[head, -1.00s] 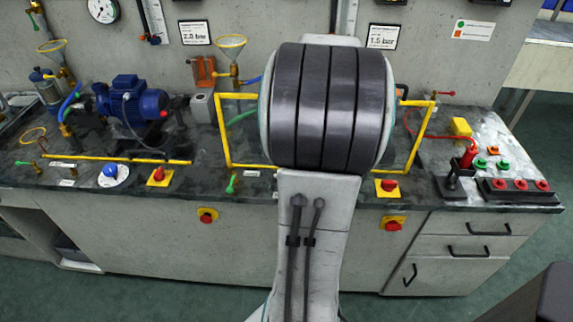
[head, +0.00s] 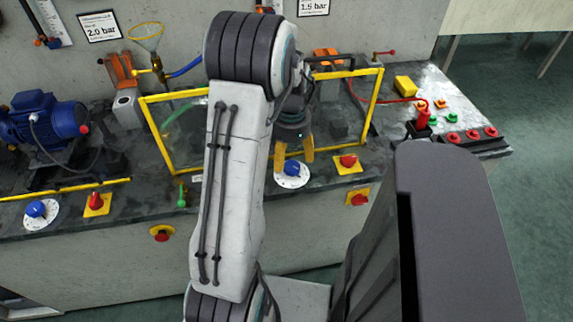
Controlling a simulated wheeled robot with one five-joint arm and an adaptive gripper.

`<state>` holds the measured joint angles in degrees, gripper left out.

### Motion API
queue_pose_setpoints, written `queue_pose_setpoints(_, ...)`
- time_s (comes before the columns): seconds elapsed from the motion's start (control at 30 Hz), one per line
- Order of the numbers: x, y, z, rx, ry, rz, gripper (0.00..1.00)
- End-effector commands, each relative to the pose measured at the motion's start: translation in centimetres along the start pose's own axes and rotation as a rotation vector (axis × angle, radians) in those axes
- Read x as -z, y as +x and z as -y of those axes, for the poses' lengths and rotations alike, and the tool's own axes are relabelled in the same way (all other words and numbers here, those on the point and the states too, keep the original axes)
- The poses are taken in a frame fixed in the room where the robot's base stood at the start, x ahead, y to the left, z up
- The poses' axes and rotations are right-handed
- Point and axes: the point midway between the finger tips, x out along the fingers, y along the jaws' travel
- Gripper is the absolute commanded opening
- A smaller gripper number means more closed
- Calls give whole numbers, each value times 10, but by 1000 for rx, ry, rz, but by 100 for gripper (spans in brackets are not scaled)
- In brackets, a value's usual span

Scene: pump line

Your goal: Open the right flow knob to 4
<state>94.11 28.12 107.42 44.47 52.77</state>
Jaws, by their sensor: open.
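The right flow knob (head: 291,168) is blue and sits on a round white dial (head: 291,181) at the front of the bench top, right of my arm. Its scale is too small to read. My gripper (head: 294,158) points down just behind the knob in the picture, with its two yellow fingers apart, one on each side. I cannot tell whether the fingers are level with the knob or above it, and no contact shows. A second blue knob (head: 36,209) on a white dial is at the far left.
A yellow frame (head: 172,169) with a clear pane stands behind the dial. A red knob on a yellow plate (head: 348,163) is close to the right. A green-handled valve (head: 182,195) is left of my arm. Red and green buttons (head: 472,135) are at the right end.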

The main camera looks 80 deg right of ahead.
Motion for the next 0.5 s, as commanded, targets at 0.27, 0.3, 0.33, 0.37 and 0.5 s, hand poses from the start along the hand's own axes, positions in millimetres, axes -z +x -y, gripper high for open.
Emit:
queue_pose_setpoints(0.27, -1, 33, 0, -2, -3, 1, 69)
queue_pose_setpoints(0.3, -1, 36, 0, -2, -3, 1, 69)
queue_pose_setpoints(0.33, -1, 38, 0, -2, -3, 2, 69)
queue_pose_setpoints(0.37, -1, 40, 0, -2, -3, 1, 69)
queue_pose_setpoints(0.5, -1, 44, 0, 0, -3, 0, 69)
